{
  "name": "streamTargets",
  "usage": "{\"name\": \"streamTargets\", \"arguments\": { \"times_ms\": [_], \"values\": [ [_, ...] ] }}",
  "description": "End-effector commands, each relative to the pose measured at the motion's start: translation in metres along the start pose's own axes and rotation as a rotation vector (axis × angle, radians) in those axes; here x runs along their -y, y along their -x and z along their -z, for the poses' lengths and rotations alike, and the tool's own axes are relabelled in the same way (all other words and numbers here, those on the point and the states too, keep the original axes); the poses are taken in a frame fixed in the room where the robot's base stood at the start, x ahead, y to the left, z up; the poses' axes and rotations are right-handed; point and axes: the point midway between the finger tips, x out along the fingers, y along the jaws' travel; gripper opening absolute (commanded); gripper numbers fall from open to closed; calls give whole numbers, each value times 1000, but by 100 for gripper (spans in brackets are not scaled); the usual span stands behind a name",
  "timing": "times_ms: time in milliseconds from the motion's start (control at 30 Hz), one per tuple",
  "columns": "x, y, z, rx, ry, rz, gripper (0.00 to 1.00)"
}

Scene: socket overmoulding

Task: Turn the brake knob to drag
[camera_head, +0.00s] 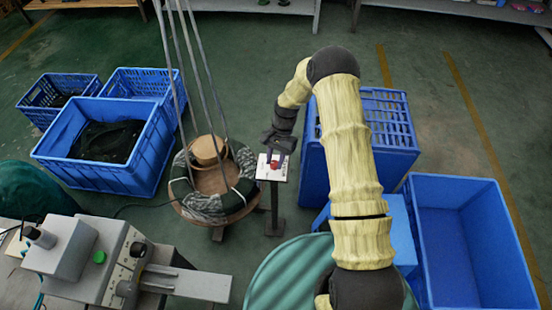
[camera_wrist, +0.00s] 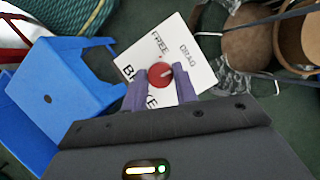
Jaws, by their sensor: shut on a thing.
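The brake knob (camera_wrist: 160,75) is a small round red knob on a white panel (camera_wrist: 196,38) lettered FREE, DRAG and a partly hidden word starting with B. The pale mark on the knob runs toward its right side in the wrist view; I cannot tell exactly which word it points at. My gripper (camera_wrist: 161,83) has its two purple fingers on either side of the knob, shut on it. In the head view the knob (camera_head: 274,164) sits on the panel (camera_head: 264,174) atop a dark post, with my gripper (camera_head: 277,152) over it.
A wooden reel stand (camera_head: 215,180) wound with dark cable stands just left of the post. A blue bin (camera_head: 312,165) is close on the right, and a blue stool (camera_wrist: 65,85) shows in the wrist view. A grey machine (camera_head: 100,255) is at lower left.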

Motion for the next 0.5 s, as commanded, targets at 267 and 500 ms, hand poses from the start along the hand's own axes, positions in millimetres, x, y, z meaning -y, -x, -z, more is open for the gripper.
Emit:
{"name": "streamTargets", "arguments": {
  "times_ms": [267, 500],
  "values": [
    [1, 2, 3, -8, 95, -36, 6],
    [0, 2, 3, -6, 110, -43, 6]
  ]
}}
